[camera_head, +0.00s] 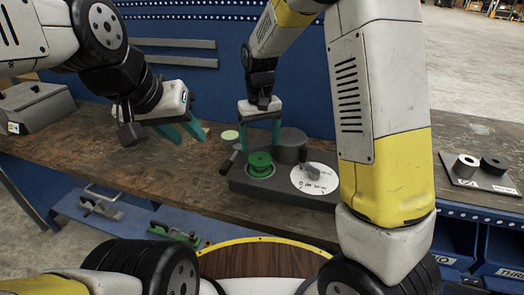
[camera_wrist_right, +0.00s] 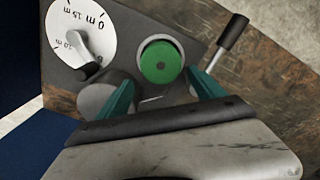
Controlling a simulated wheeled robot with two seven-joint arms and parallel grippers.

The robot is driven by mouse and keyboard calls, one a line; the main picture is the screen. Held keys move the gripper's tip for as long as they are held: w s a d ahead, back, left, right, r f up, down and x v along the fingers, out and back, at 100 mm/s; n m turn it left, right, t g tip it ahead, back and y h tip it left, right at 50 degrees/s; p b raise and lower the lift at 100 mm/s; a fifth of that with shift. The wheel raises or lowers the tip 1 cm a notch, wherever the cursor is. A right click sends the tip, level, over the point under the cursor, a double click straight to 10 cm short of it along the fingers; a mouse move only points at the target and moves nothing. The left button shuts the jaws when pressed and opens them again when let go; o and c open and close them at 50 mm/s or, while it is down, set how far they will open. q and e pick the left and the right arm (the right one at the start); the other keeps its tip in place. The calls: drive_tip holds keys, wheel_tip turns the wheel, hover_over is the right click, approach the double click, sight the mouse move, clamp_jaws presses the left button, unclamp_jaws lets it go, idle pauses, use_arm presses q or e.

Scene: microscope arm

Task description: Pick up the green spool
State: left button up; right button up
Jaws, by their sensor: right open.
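The green spool (camera_head: 260,162) sits upright on a dark grey device base (camera_head: 240,183) on the wooden workbench. In the right wrist view the spool (camera_wrist_right: 159,62) shows its round green top in a light ring. My right gripper (camera_head: 260,148) is open above and just behind the spool, fingers pointing down. In the wrist view its teal fingers (camera_wrist_right: 157,92) are spread, with the spool ahead between their lines, apart from both. My left gripper (camera_head: 193,130) hangs over the bench at the left, away from the spool; its teal fingers look parted.
Beside the spool are a dark grey cylinder (camera_head: 291,146), a white dial (camera_head: 315,178) with a grey knob, and a lever (camera_head: 228,162).

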sight(259, 157)
wheel_tip(259, 157, down, 6)
drive_tip(key=shift+s+a+f, duration=0.15)
drive_tip(key=shift+f, duration=0.05)
drive_tip(key=shift+c, duration=0.2)
drive_tip(key=c, duration=1.2)
drive_tip(key=shift+o, duration=0.2)
drive_tip(key=shift+r, duration=0.15)
